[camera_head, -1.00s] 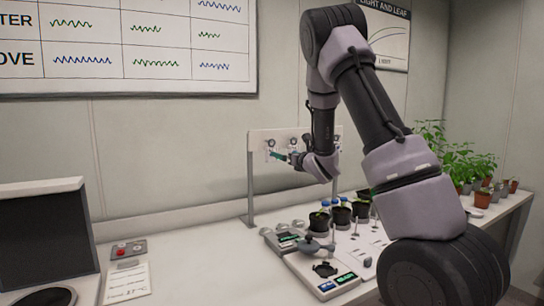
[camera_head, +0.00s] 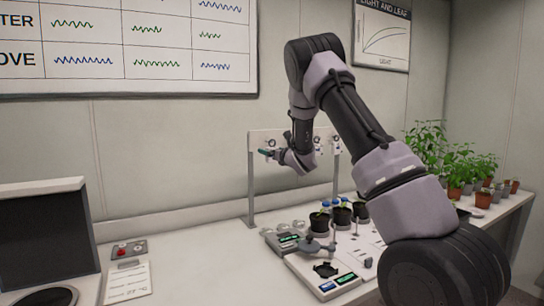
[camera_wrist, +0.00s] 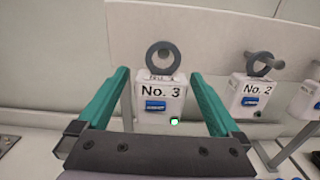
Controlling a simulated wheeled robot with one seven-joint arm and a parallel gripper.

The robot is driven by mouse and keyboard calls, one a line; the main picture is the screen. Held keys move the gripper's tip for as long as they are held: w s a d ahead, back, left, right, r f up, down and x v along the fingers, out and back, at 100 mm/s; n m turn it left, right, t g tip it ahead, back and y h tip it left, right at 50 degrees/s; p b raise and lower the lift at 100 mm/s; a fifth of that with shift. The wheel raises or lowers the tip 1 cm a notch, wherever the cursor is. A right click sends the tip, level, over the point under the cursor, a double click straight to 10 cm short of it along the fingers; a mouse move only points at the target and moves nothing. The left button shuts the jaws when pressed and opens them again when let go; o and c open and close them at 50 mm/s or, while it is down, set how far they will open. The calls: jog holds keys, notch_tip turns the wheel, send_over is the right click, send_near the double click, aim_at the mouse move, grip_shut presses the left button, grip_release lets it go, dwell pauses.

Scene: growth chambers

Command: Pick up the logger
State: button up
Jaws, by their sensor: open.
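White box-shaped loggers with grey rings on top hang in a row on a pegged rack. The logger marked No. 3 (camera_wrist: 161,97) is in the middle of the wrist view, with a blue label and a small light near its lower edge. The logger marked No. 2 (camera_wrist: 247,97) hangs to its right, and a third logger (camera_wrist: 306,100) is cut off at the right edge. My gripper (camera_wrist: 160,74) is open and empty, its green fingers appearing on either side of No. 3. I cannot tell the remaining distance. In the head view, my gripper (camera_head: 266,152) is at the rack's left part.
The rack panel (camera_head: 256,141) stands on posts at the back of the bench (camera_head: 200,265). In front are small potted seedlings (camera_head: 319,221) and a pale board (camera_head: 311,272) with devices. More plants (camera_head: 460,168) stand at right. The bench left of the board is mostly clear.

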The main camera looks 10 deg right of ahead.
grip_shut()
jog(key=shift+r, duration=0.25)
jog(key=v, duration=1.8)
